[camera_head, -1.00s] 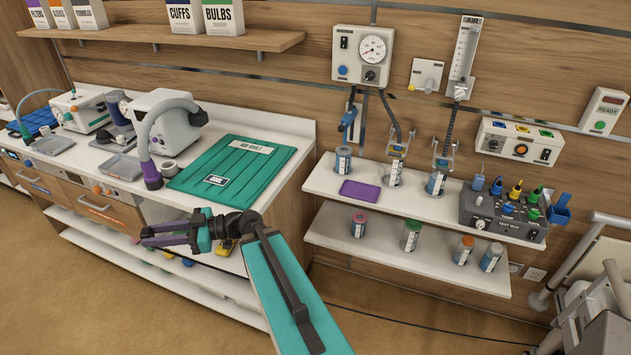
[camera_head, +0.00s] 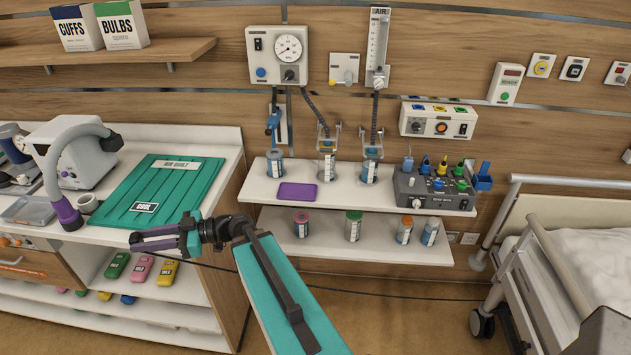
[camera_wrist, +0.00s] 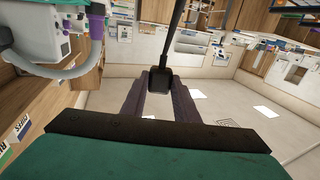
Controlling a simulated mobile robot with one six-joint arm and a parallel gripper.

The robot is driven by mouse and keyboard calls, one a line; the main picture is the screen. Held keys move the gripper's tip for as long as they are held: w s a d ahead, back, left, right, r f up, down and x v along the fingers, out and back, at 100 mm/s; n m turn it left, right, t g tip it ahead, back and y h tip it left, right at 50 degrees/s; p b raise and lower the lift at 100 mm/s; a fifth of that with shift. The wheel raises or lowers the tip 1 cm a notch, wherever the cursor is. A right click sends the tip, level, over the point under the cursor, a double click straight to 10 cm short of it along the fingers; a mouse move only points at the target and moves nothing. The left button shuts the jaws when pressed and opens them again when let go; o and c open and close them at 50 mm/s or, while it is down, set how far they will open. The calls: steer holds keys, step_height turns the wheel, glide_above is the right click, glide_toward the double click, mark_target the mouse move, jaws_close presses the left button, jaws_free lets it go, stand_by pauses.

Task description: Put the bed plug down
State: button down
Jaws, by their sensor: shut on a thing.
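The bed plug (camera_wrist: 160,79) is a small black block with a dark cord (camera_wrist: 174,40) running up from it in the wrist view. It sits between the tips of my gripper's two fingers. My gripper (camera_head: 138,242) is shut on it and held out level in front of the left counter in the head view. The plug itself is hard to make out there. A thin black cable (camera_head: 330,291) runs from near my gripper across to the bed (camera_head: 590,250) at the right.
The left counter carries a green quilt (camera_head: 180,200). The upper wall shelf (camera_head: 335,195) holds a purple pad (camera_head: 297,192), canisters and a grey test box (camera_head: 432,188). The lower shelf (camera_head: 290,245) holds several jars.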

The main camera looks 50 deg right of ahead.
steer(key=shift+s+a+r, duration=0.1)
steer(key=shift+s+a, duration=0.05)
steer(key=shift+a, duration=0.05)
steer(key=shift+d, duration=0.1)
